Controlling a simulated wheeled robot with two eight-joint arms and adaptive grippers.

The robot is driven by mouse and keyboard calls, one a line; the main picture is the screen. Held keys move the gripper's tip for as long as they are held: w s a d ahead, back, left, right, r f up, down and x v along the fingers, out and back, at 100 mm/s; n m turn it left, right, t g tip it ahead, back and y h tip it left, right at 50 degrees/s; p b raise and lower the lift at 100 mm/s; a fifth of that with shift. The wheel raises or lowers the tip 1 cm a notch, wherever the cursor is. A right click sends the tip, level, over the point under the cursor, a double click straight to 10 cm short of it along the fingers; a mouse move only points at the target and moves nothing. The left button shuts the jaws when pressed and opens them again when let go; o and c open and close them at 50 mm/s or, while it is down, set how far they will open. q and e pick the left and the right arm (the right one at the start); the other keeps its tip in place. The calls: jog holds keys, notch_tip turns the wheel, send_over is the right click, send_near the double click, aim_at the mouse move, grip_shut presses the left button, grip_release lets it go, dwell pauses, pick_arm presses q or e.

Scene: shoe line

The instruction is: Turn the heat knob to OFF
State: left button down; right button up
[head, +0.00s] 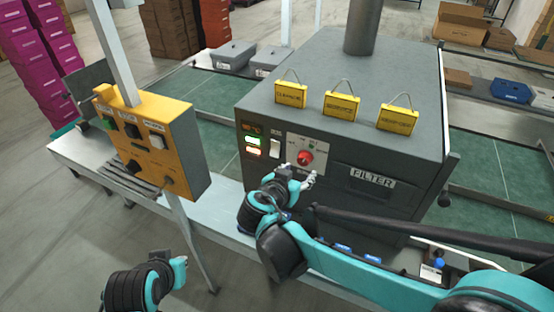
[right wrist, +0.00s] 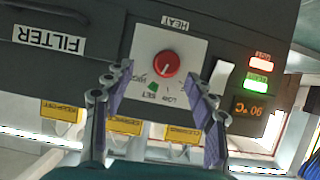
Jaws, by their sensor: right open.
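The red round heat knob (head: 305,157) sits on a pale panel (head: 322,149) on the grey machine's front. In the upside-down right wrist view, the knob (right wrist: 167,63) has a small white mark on its lower part, towards a green mark on the panel. The label HEAT shows there; an OFF label is not readable. My right gripper (head: 302,176) is open, just in front of the knob. Its fingers (right wrist: 160,76) stand apart on either side of it, with no clear contact. My left gripper (head: 174,266) is low at the left, its jaws unclear.
A white switch (head: 275,148) and lit indicators (head: 253,141) are beside the knob. The display (right wrist: 253,107) reads 90 °C. A FILTER plate (head: 372,177) is to the right. A yellow control box (head: 155,140) stands left. Yellow tags (head: 341,105) stand on the machine top.

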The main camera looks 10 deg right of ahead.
aim_at(303, 162)
jog(key=x, duration=0.2)
jog(key=b+x, duration=0.1)
jog(key=x, duration=0.2)
jog(key=w+a+b+x, duration=0.1)
jog(key=x, duration=0.1)
jog(key=shift+w, duration=0.25)
jog(key=shift+r, duration=0.1)
jog(key=c, duration=1.2)
